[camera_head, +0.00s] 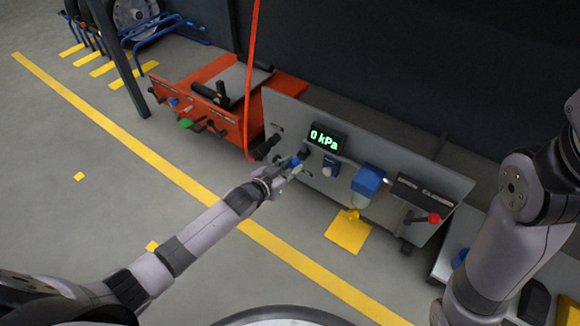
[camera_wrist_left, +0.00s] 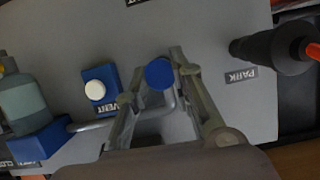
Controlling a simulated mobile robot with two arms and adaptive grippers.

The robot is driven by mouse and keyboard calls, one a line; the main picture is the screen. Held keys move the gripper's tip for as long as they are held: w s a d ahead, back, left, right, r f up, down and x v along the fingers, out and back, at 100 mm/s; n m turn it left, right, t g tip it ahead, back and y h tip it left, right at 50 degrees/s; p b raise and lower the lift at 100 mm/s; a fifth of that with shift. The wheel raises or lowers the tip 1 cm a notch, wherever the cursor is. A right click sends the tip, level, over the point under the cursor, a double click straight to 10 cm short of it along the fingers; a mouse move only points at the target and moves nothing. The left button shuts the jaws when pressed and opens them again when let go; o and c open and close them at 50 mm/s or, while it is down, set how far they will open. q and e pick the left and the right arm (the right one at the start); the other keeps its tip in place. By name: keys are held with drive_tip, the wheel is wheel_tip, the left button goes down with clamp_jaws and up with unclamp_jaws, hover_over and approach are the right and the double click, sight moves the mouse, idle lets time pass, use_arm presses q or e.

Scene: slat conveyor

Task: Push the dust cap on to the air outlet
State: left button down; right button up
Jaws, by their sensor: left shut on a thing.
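The blue dust cap (camera_head: 296,161) is between the fingertips of my left gripper (camera_head: 289,170), close in front of the grey panel (camera_head: 385,180). In the left wrist view the cap shows as a round blue disc (camera_wrist_left: 159,74) between the two fingers of the left gripper (camera_wrist_left: 156,84), which is shut on it. I cannot make out the air outlet for sure; the cap and fingers cover the panel there. Whether the cap touches an outlet cannot be told. My right gripper is out of view.
A green 0 kPa display (camera_head: 326,138) sits above the gripper. A white button on a blue base (camera_wrist_left: 95,90) is left of the cap in the wrist view. A black coupling (camera_wrist_left: 272,52) sits by the PARK label. A red-knobbed lever (camera_head: 433,218) is further right.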

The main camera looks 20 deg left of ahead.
use_arm(q)
drive_tip(key=shift+w+d, duration=0.1)
drive_tip(key=shift+w, duration=0.05)
idle(0.5)
drive_tip(key=shift+w+d+b, duration=0.2)
drive_tip(key=shift+w+b, duration=0.1)
drive_tip(key=shift+w, duration=0.25)
drive_tip(key=c, duration=1.3)
unclamp_jaws()
